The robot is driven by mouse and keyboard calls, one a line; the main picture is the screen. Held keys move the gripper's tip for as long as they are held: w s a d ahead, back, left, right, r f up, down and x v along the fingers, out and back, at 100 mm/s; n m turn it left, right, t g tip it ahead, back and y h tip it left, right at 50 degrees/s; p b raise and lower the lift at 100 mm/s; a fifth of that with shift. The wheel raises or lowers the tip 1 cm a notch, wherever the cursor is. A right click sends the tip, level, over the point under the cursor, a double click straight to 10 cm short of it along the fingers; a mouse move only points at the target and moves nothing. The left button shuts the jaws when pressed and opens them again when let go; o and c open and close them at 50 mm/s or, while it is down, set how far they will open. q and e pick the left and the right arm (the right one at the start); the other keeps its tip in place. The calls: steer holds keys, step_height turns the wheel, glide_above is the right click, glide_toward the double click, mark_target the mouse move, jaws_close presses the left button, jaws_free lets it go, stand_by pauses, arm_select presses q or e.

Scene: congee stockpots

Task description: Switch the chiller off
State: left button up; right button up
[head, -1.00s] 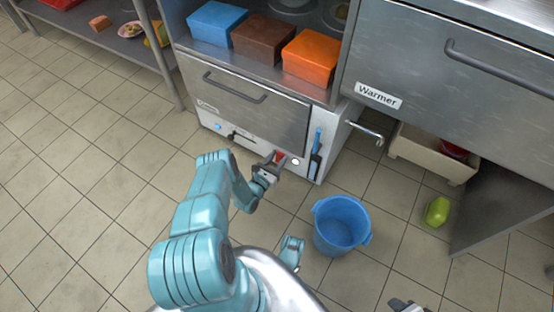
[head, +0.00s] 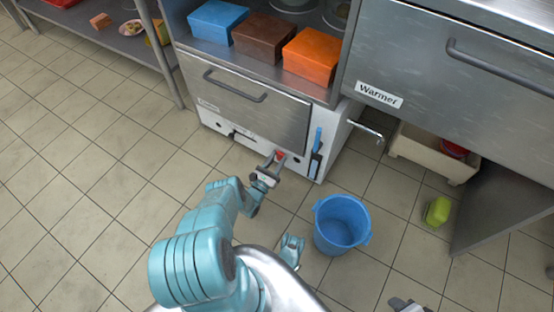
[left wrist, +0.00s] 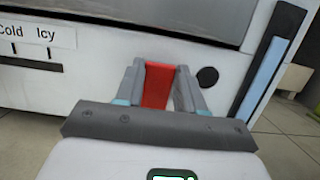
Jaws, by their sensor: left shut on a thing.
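The chiller (head: 222,128) is a low white unit with a steel door under the counter. A red switch (left wrist: 157,85) sits on its lower front panel, to the left of a dark round lamp (left wrist: 207,77). My left gripper (head: 275,160) is at the panel, shut on the red switch, with a finger on each side of it in the left wrist view. The front lamps look dark. A slider slot (left wrist: 30,64) marked "Cold" and "Icy" is at the left. A grey part at the bottom edge of the head view may be my right gripper; its jaws are not readable.
A blue bucket (head: 341,224) stands on the floor. The tiled floor at left is clear.

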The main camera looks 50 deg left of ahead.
arm_select(q)
steer(key=o, duration=1)
steer(key=shift+o, duration=0.2)
steer(key=p+v, duration=0.1)
steer(key=v, duration=1.1)
